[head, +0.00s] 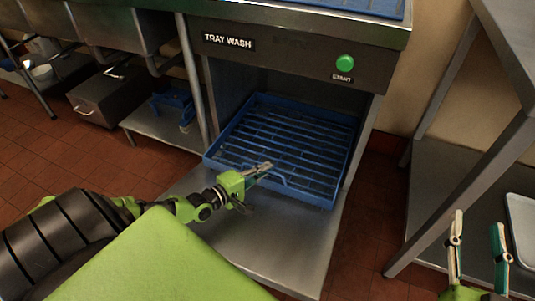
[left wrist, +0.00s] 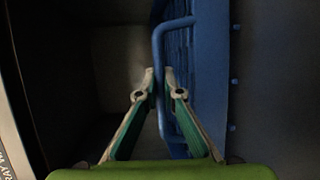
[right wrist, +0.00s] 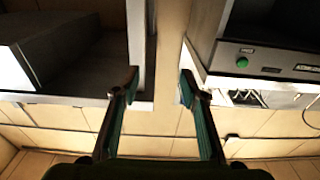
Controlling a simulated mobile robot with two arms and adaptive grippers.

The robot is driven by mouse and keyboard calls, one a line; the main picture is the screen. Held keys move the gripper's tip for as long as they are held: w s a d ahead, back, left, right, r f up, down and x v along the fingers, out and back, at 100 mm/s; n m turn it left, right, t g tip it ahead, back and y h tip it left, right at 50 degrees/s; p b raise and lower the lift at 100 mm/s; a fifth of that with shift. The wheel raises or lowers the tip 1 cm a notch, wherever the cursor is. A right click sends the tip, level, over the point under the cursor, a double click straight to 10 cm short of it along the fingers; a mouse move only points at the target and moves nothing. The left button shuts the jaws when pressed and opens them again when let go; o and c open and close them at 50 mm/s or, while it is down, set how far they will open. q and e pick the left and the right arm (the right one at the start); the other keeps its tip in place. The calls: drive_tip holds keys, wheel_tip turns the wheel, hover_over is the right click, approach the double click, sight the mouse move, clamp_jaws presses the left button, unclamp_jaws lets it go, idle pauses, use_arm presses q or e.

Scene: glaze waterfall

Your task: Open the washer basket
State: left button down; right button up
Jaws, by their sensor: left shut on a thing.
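The washer basket (head: 290,130) is a blue slatted rack in the open bay of the tray washer (head: 300,55). Its front edge lies over the lowered metal door (head: 285,240). My left gripper (head: 266,168) is at the basket's front and shut on its blue bar handle (head: 272,178). In the left wrist view the handle (left wrist: 158,50) passes between the fingertips (left wrist: 160,88), beside the basket wall (left wrist: 210,60). My right gripper (head: 477,235) is open and empty at the lower right, away from the washer; its parted fingers also show in the right wrist view (right wrist: 158,85).
A green start button (head: 345,63) is on the washer panel. A steel table with a lower shelf (head: 455,190) and a tray (head: 522,225) stands at right. Sinks and a metal box (head: 105,97) are at left. Tiled floor (head: 35,150) is clear at left.

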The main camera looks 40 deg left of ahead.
use_arm(q)
drive_tip(key=shift+s+d+p, duration=0.25)
drive_tip(key=shift+s+p, duration=0.1)
drive_tip(key=shift+s, duration=0.55)
use_arm(e)
drive_tip(key=shift+s+d+f+g+h, duration=0.15)
drive_tip(key=shift+f+g, duration=0.3)
drive_tip(key=shift+f, duration=0.45)
drive_tip(key=shift+s+d+f+g+h, duration=0.15)
drive_tip(key=shift+f+g, duration=0.25)
drive_tip(key=shift+f, duration=0.5)
drive_tip(key=shift+s+d+f+g+h, duration=0.15)
drive_tip(key=shift+f+g, duration=0.3)
drive_tip(key=shift+f, duration=0.45)
drive_tip(key=shift+w, duration=0.1)
use_arm(q)
drive_tip(key=c, duration=2.2)
unclamp_jaws()
drive_tip(key=shift+o, duration=0.2)
drive_tip(key=v, duration=1.2)
drive_tip(key=shift+w, duration=0.1)
